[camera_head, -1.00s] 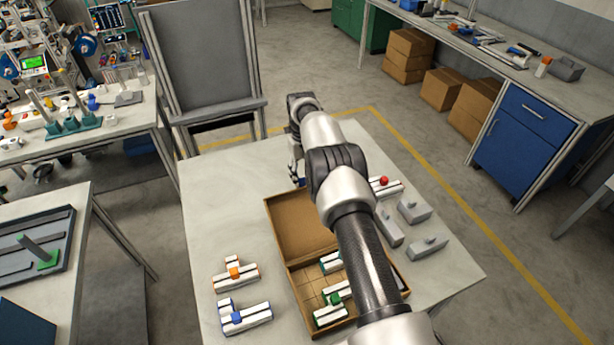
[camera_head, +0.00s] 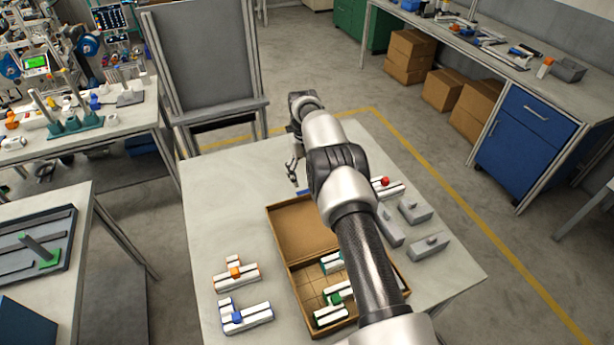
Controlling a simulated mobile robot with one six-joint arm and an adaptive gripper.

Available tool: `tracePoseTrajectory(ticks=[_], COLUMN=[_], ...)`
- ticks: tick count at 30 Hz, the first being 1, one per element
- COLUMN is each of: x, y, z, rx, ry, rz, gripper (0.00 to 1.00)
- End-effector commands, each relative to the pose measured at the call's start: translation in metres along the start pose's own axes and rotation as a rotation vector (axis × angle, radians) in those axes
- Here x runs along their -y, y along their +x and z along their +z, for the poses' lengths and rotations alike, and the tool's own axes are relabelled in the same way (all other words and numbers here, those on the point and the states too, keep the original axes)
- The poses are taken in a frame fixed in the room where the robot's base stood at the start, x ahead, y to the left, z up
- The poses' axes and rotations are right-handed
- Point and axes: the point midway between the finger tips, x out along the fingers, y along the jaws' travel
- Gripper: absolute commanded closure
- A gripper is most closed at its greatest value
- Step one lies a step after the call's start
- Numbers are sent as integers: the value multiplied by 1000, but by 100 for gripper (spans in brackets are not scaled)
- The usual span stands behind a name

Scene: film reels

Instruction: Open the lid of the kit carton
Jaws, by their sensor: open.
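The brown kit carton (camera_head: 294,291) sits on the pale table with its lid (camera_head: 300,230) swung back on the far side, its inner face showing. Several white and green parts (camera_head: 333,300) lie in the gridded base. My arm crosses over the carton and hides its right part and the right part of the lid. My gripper (camera_head: 292,173) is open and empty beyond the lid's far edge, partly hidden by my arm. It looks apart from the lid.
An orange-and-white part (camera_head: 236,275) and a blue-and-white part (camera_head: 244,316) lie left of the carton. Grey blocks (camera_head: 414,211) and a red-knobbed white part (camera_head: 386,187) lie to the right. The table's far left (camera_head: 225,180) is clear.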

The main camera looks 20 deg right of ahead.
Motion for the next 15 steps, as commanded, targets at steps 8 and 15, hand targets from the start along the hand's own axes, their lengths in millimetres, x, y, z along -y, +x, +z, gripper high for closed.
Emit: tracePoseTrajectory(ticks=[8,15], x=[0,0], y=[-47,-63], z=[1,0], rx=[2,1], ry=[0,0], rz=[0,0], gripper=[30,30])
